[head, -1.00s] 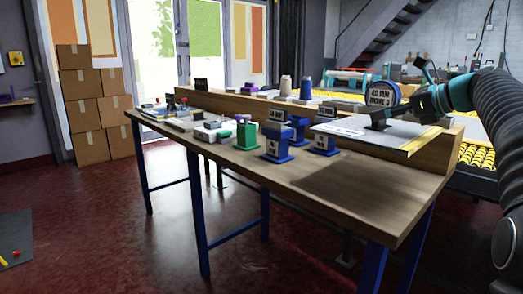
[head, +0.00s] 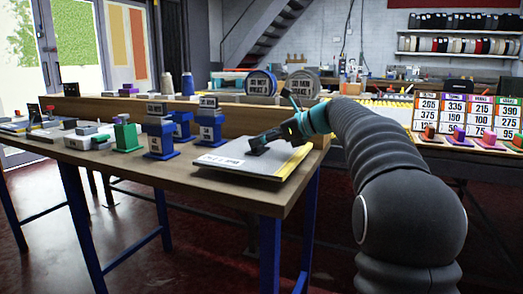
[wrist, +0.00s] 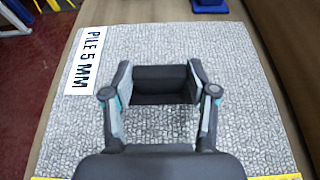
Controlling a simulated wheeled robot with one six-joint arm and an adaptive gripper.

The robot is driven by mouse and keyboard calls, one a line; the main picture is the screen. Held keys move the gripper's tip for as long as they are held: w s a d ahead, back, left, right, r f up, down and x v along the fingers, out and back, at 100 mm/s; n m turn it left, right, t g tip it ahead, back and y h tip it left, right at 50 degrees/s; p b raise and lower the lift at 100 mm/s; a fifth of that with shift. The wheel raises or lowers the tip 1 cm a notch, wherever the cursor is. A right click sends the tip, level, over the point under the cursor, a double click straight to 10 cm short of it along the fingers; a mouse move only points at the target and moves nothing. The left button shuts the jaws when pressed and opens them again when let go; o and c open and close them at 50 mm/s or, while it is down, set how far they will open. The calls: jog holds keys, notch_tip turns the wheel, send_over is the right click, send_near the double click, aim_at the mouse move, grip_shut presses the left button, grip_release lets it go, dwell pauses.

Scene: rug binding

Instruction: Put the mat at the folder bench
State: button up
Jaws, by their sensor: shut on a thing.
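The mat (head: 232,168) is a flat grey textured panel with a white label and a yellow strip along one edge. In the wrist view the label on the mat (wrist: 140,40) reads "PILE 5 MM". My gripper (head: 262,143) is shut on the black block (wrist: 165,82) on top of the mat, one finger on each side. The mat is level at the right end of a wooden bench (head: 120,175) with blue legs. I cannot tell whether its underside touches the bench top. No marking in view names the folder bench.
Blue blocks with labels (head: 160,140) and a green block (head: 126,135) stand left of the mat. A low wooden board (head: 230,125) runs along the bench's back. A price board (head: 468,122) is at right.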

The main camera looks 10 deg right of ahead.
jog(key=shift+f, duration=1.1)
jog(key=shift+f, duration=0.1)
jog(key=o, duration=1.4)
jog(key=shift+o, duration=0.2)
jog(key=shift+s+d, duration=0.1)
jog(key=shift+d, duration=0.05)
jog(key=p+v, duration=0.1)
jog(key=v, duration=1)
jog(key=shift+s+d+r, duration=0.2)
jog(key=shift+s+d, duration=0.05)
